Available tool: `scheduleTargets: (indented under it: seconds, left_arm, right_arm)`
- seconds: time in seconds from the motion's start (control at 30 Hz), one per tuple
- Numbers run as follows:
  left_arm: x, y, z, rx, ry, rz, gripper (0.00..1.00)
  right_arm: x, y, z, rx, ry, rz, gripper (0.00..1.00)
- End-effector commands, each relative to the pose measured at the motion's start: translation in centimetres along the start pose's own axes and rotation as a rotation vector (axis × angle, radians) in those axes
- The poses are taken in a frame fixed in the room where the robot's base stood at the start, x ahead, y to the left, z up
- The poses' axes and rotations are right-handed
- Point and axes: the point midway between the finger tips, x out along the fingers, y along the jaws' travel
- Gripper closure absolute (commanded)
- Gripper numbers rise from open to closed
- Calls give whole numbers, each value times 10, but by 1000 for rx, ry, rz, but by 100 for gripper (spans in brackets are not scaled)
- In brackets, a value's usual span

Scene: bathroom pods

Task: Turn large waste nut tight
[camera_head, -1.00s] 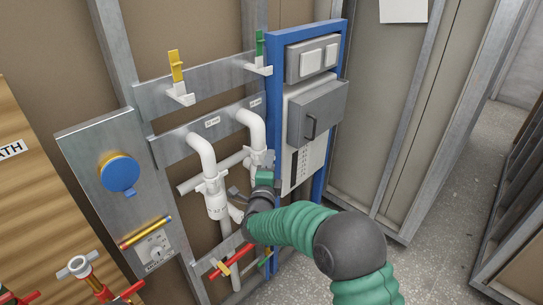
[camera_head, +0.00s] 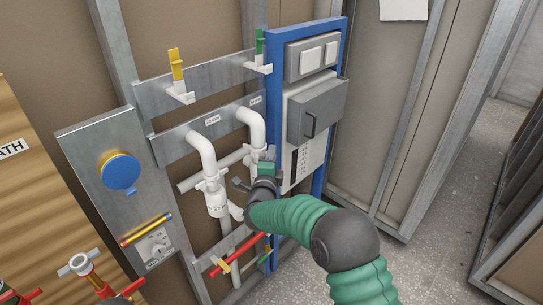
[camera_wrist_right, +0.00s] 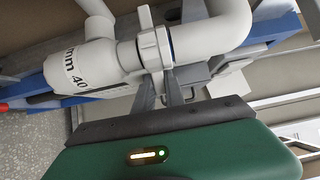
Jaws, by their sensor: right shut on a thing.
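The large waste nut (camera_wrist_right: 155,48) is a white collar with a tab, between a white pipe body (camera_wrist_right: 88,66) marked "40 mm" and a curved white pipe (camera_wrist_right: 212,38). My right gripper (camera_wrist_right: 160,88) is shut on the nut at its lower side, two grey fingers close together. In the head view my right gripper (camera_head: 250,180) is by the white waste pipes, right of the left pipe's body (camera_head: 216,203). The hand hides its own grip and part of the right waste pipe (camera_head: 256,130).
A blue frame (camera_head: 275,110) with a grey box (camera_head: 316,112) stands close right of the hand. Red levers (camera_head: 238,255) sit below it. A metal panel with a blue disc (camera_head: 119,173) is at the left. Floor (camera_head: 430,235) at the right is open.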

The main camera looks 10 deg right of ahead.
Motion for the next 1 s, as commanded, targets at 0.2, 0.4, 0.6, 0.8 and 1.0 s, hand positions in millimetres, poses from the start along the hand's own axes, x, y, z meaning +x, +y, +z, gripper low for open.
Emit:
scheduleTargets:
  seconds: [0.2, 0.4, 0.6, 0.8, 1.0]
  left_arm:
    - [8, 0, 2, 0, 0, 0, 58]
    - [32, 0, 8, 0, 0, 0, 58]
    - [75, 0, 18, 0, 0, 0, 58]
    - [106, 0, 25, 0, -1, 0, 58]
    - [74, 0, 17, 0, 0, 0, 58]
  right_arm:
    - [1, 5, 0, 0, -23, 4, 100]
    - [6, 9, -2, 4, -103, 2, 100]
    - [13, 13, -5, 6, -251, -1, 100]
    - [23, 11, -6, 5, -435, 7, 100]
    - [31, -1, -4, 5, -594, 20, 100]
